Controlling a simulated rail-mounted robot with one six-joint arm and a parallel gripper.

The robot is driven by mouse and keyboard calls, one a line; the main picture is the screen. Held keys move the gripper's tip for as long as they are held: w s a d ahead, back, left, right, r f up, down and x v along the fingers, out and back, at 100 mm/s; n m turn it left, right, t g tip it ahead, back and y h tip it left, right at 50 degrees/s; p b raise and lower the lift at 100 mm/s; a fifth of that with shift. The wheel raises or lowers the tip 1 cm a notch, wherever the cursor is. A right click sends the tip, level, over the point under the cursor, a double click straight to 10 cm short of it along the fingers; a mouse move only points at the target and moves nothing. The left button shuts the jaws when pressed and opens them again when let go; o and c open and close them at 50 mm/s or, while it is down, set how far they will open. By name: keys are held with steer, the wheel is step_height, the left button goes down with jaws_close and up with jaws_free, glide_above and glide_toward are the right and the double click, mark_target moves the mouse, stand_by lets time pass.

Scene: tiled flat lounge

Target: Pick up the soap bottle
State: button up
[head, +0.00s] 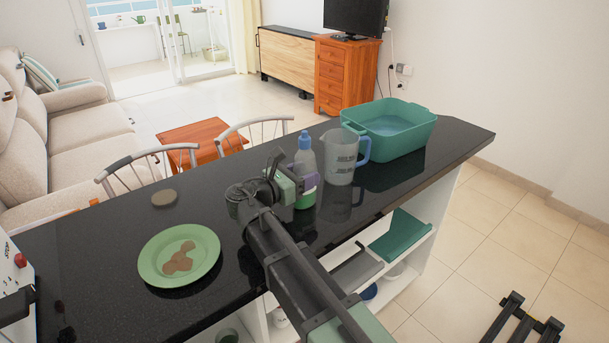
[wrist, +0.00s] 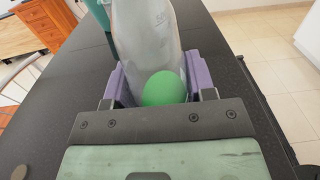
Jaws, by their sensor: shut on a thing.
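The soap bottle (head: 305,158) is clear with a blue cap and green at its lower part. It stands upright over the dark counter, left of the measuring jug. My gripper (head: 304,184) is shut on the bottle's lower half, its purple fingers on either side. In the wrist view, the clear bottle body (wrist: 148,35) rises between the fingers of my gripper (wrist: 157,82), with a rounded green part low in front. The bottle's cap is out of the wrist view. I cannot tell whether its base touches the counter.
The clear measuring jug (head: 341,158) with a blue handle stands close right of the bottle. A teal basin (head: 390,128) is beyond it. A green plate (head: 178,253) with brown pieces and a small round disc (head: 164,197) lie left. Chairs (head: 150,165) line the counter's far side.

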step_height(320, 180, up, 20)
steer(key=f+p, duration=0.1)
steer(key=p, duration=1.8)
glide_above(304, 131)
steer(key=shift+s+r, duration=0.1)
steer(key=shift+r, duration=0.15)
